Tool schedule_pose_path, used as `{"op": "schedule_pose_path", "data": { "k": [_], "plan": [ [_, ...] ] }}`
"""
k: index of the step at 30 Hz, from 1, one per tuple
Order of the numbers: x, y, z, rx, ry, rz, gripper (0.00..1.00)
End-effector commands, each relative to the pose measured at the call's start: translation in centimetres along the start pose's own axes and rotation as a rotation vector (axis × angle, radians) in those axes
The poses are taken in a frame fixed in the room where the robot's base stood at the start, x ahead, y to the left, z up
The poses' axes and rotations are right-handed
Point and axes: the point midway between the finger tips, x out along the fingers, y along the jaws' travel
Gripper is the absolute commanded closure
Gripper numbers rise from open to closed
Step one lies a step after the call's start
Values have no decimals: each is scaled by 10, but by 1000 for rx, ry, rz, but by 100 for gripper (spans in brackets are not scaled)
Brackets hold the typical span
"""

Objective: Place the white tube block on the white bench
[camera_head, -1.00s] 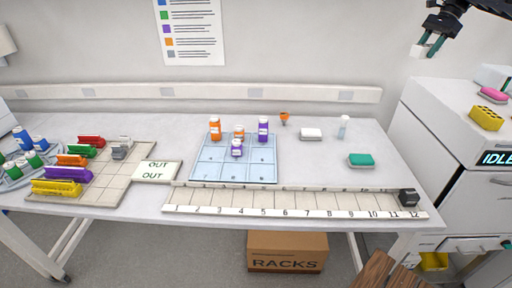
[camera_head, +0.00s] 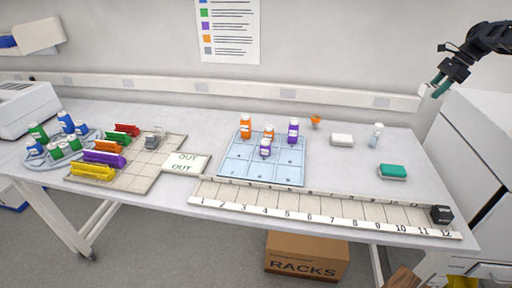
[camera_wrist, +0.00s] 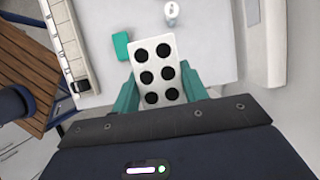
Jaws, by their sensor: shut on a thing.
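The white tube block (camera_wrist: 168,58) has two rows of round black holes and sits between the teal fingers of my gripper (camera_wrist: 158,92) in the wrist view. In the head view my gripper (camera_head: 437,90) is at the upper right, held in the air beyond the bench's right part. The block (camera_head: 424,90) shows there only as a small pale patch at the fingertips. The white bench (camera_head: 340,175) fills the middle of the head view. Its pale top also shows beyond the block in the wrist view (camera_wrist: 212,50).
A teal-topped block (camera_head: 392,172), a white-topped block (camera_head: 341,140) and a small clear bottle (camera_head: 376,135) stand on the bench's right part. A numbered strip (camera_head: 320,212) runs along the front, with a black cube (camera_head: 441,214) at its right end. Bare bench lies between them.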

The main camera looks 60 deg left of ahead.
Motion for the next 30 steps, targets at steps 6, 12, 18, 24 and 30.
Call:
{"op": "schedule_pose_path", "data": {
  "k": [6, 12, 18, 24, 30],
  "plan": [
    [54, 0, -25, 0, 0, 1, 83],
    [70, 0, -32, -1, 0, 0, 83],
    [73, 0, -33, -1, 0, 0, 83],
    [103, 0, -46, 0, 0, 3, 83],
    [143, 0, -64, 0, -1, 2, 83]
  ]
}}
